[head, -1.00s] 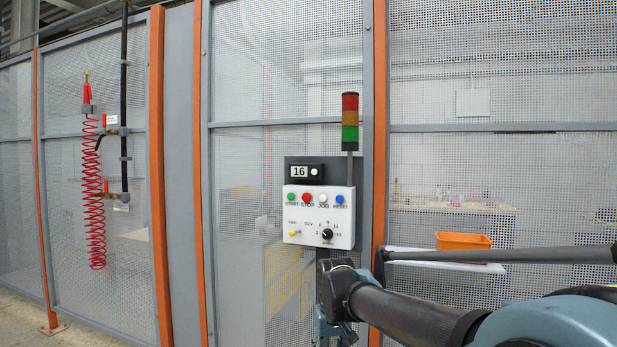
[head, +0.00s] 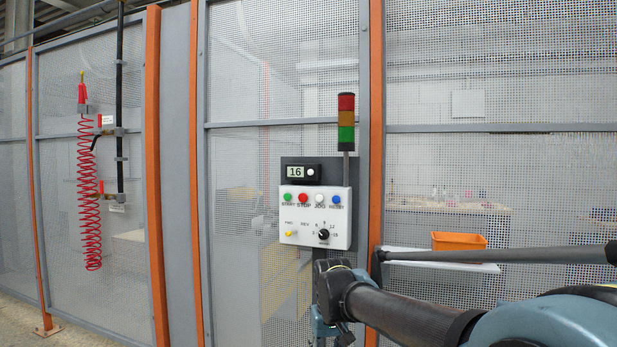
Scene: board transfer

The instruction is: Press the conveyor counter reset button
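The conveyor counter (head: 302,171) is a small black box on top of the control panel, with a display reading 16. A white round button (head: 310,171) sits at the right of its display. The white control panel (head: 300,236) below has green, red, white and blue buttons in a row, a yellow switch and a black knob. My gripper (head: 322,325) is at the bottom centre, below the panel and mostly hidden behind my own arm's wrist. It is apart from the counter. I cannot tell whether its fingers are open or shut.
A red, amber and green light tower (head: 346,122) rises right of the counter. Mesh fence panels with orange posts (head: 376,130) stand behind. An orange bin (head: 458,241) sits on a shelf (head: 440,264) at the right. A red coiled hose (head: 90,200) hangs at the left.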

